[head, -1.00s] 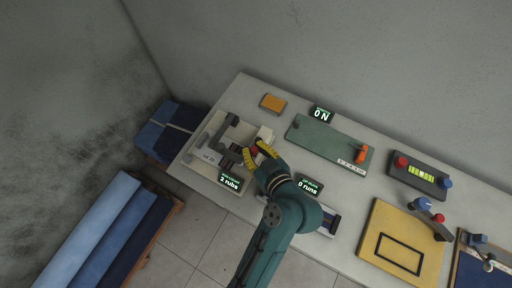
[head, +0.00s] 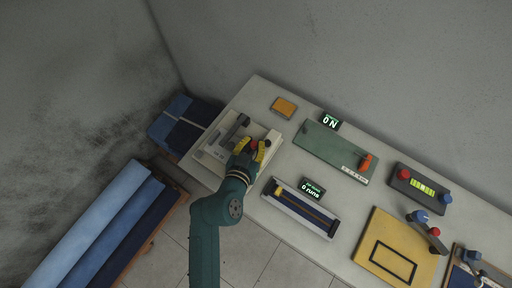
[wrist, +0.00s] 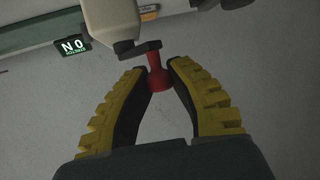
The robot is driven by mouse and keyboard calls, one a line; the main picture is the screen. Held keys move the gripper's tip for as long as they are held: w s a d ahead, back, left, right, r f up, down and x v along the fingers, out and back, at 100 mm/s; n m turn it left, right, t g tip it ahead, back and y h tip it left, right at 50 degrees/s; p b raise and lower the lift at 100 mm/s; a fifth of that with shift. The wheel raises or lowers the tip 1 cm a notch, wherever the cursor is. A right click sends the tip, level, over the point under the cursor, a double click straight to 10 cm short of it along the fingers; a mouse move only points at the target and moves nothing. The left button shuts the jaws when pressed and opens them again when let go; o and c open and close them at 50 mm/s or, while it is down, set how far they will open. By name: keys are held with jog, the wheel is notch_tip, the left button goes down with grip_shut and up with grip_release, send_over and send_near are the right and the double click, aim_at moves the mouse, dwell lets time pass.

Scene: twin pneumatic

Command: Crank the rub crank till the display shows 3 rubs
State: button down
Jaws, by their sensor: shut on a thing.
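The rub machine (head: 268,133) is a cream unit at the left end of the table. Its crank has a dark arm (wrist: 138,48) and a red knob (wrist: 158,78). My gripper (wrist: 158,68) has yellow and black fingers, shut on the red knob, one finger on each side. In the head view my gripper (head: 252,150) is over the right side of the machine. The rub display is hidden behind my arm and gripper in the head view, so its count cannot be read now.
A display reading "0 runs" (head: 313,188) stands by a slotted rail unit (head: 300,208). A green unit (head: 333,146) with an orange lever and a "0 N" display (head: 330,121) is behind. An orange block (head: 284,107) lies at the back. A yellow board (head: 395,240) is right.

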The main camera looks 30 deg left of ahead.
jog(key=w+a+m+g+h+b, duration=0.1)
jog(key=w+m+g+h+b, duration=0.2)
jog(key=m+h+b, duration=0.5)
jog(key=w+a+m+g+h+b, duration=0.1)
jog(key=w+m+g+h+b, duration=0.2)
jog(key=b, duration=1.2)
jog(key=m+g+h, duration=0.3)
jog(key=m+h, duration=0.2)
jog(key=m, duration=0.1)
jog(key=shift+w+r+m+b, duration=0.15)
jog(key=shift+w+m+b, duration=0.15)
jog(key=shift+w+b, duration=0.05)
jog(key=shift+d+r+m+g+b, duration=0.15)
jog(key=shift+r+m+g+b, duration=0.2)
jog(key=shift+r+g, duration=0.1)
jog(key=c, duration=0.9)
grip_release()
jog(key=shift+f, duration=0.1)
jog(key=shift+c, duration=0.2)
jog(key=shift+f, duration=0.15)
jog(key=shift+f, duration=0.15)
